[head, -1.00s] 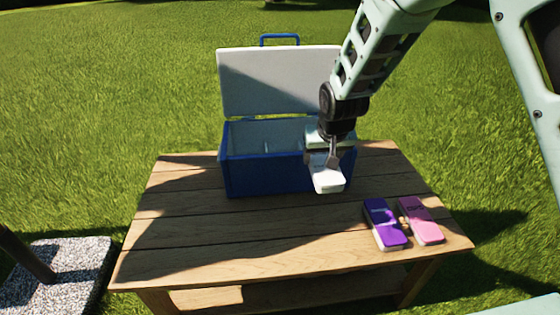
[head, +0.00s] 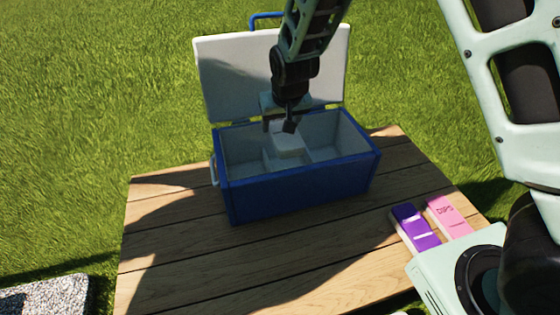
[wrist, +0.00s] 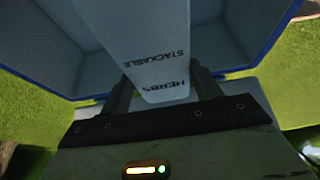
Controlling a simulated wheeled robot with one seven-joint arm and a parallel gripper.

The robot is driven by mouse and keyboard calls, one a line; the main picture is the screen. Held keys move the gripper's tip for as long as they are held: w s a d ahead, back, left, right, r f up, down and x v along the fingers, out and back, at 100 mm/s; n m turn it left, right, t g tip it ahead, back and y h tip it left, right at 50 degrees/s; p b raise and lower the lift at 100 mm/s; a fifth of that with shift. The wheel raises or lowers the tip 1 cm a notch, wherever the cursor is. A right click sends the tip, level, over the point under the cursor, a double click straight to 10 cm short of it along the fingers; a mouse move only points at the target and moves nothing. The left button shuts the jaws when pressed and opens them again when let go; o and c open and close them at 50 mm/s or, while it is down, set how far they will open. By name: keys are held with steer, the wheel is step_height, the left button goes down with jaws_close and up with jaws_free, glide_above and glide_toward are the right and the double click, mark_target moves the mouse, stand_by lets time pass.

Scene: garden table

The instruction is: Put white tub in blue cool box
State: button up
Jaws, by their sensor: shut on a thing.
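The white tub (head: 287,140) is held in my gripper (head: 284,127), over the open blue cool box (head: 300,188). In the wrist view my gripper (wrist: 160,98) is shut on the tub (wrist: 148,45), with one finger on each side. The tub's side reads "STACKABLE" and "HERBS". In the head view the tub appears at the box's opening, near the middle. I cannot tell whether its lower end touches the box floor or a divider. The box has a pale inside with low dividers, and its white lid (head: 235,75) stands open at the back.
A purple-topped box (head: 415,228) and a pink-topped box (head: 448,214) lie on the wooden table (head: 270,255), right of the cool box. The table's left and front are clear. The raised lid stands close behind my gripper. A speckled block (head: 45,297) is on the grass.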

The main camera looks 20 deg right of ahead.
step_height(320, 180, down, 9)
steer(key=b, duration=0.2)
steer(key=shift+f, duration=0.15)
steer(key=shift+f, duration=0.1)
steer(key=shift+f+b, duration=0.3)
steer(key=shift+f, duration=0.05)
steer(key=shift+f, duration=0.15)
steer(key=o, duration=1.1)
